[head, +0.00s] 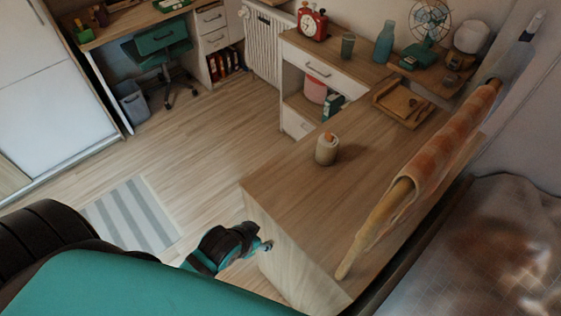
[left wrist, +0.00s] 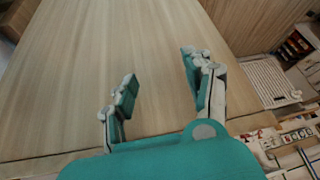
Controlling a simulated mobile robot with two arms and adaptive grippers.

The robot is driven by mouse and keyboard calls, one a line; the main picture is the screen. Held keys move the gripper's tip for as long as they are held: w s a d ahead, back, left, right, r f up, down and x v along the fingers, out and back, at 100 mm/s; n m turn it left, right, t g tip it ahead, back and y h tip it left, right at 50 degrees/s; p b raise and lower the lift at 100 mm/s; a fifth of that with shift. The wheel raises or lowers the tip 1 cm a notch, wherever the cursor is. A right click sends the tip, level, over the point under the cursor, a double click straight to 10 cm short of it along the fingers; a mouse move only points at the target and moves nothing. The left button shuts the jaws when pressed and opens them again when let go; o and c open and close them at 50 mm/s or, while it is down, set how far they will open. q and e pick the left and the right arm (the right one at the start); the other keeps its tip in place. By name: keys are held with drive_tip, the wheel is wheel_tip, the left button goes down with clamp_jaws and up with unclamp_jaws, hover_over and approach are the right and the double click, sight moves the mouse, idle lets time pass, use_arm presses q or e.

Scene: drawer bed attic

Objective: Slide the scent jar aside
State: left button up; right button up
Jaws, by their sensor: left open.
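The scent jar (head: 326,149), a small cream jar with an orange-brown top, stands upright on the wooden top (head: 290,188) of the long low unit, near its floor-side edge. My left gripper (head: 264,246) is low beside the near end of that unit, well apart from the jar. In the left wrist view the left gripper (left wrist: 159,72) has its two teal-and-grey fingers spread, with nothing between them and a wooden surface beyond. The jar does not show in the left wrist view. My right gripper is not in view.
A rail with an orange checked cloth (head: 450,145) runs along the unit's right side. A wooden tray (head: 388,98) lies behind the jar. A red clock (head: 312,25), blue bottle (head: 384,43) and fan (head: 430,20) stand farther back. The top around the jar is clear.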

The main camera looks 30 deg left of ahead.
sight(328, 135)
use_arm(q)
wheel_tip(328, 135, up, 9)
drive_tip(key=t+p, duration=0.1)
drive_tip(key=w+r+t, duration=0.1)
drive_tip(key=w, duration=0.2)
drive_tip(key=w+r+t+h, duration=0.1)
drive_tip(key=w+t, duration=0.1)
drive_tip(key=w, duration=0.1)
drive_tip(key=w+d+r+m+t+h, duration=0.1)
drive_tip(key=w+t, duration=0.1)
drive_tip(key=shift+w, duration=0.4)
drive_tip(key=w+r+t+h, duration=0.1)
drive_tip(key=w+r+m+t+h, duration=0.1)
drive_tip(key=r+t+h, duration=0.1)
drive_tip(key=shift+w+r, duration=0.1)
drive_tip(key=shift+w, duration=0.1)
drive_tip(key=shift+t+h, duration=0.7)
drive_tip(key=p+x, duration=0.1)
drive_tip(key=x, duration=0.5)
drive_tip(key=r+p+x, duration=0.1)
drive_tip(key=x, duration=0.4)
drive_tip(key=p+x, duration=0.1)
drive_tip(key=x, duration=0.5)
drive_tip(key=shift+w+r, duration=0.25)
drive_tip(key=shift+w, duration=0.05)
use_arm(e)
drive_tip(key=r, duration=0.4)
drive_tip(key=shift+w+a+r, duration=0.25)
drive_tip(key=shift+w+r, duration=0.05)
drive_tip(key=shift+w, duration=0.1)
